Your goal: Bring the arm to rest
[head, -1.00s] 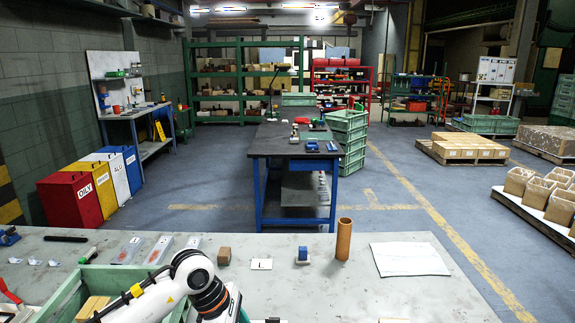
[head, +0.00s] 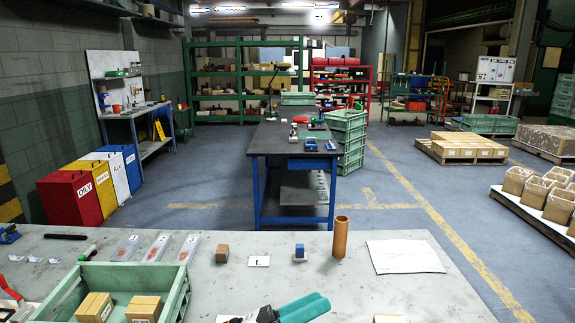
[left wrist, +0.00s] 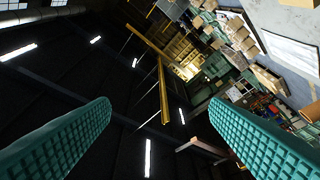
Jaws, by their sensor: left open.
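My left gripper (head: 292,309) shows at the bottom middle of the head view, low over the near edge of the grey table (head: 400,295). Its teal fingers point to the right in that view. In the left wrist view the two ridged fingers (left wrist: 160,112) stand wide apart with nothing between them. That camera looks up toward the dark ceiling and its lamps. My right gripper is not in view.
A green crate (head: 180,297) holding brown blocks stands left of the gripper. A brown cube (head: 222,253), a small card (head: 259,261), a blue-topped block (head: 300,252), an upright brown tube (head: 340,238) and a white sheet (head: 404,256) lie beyond it.

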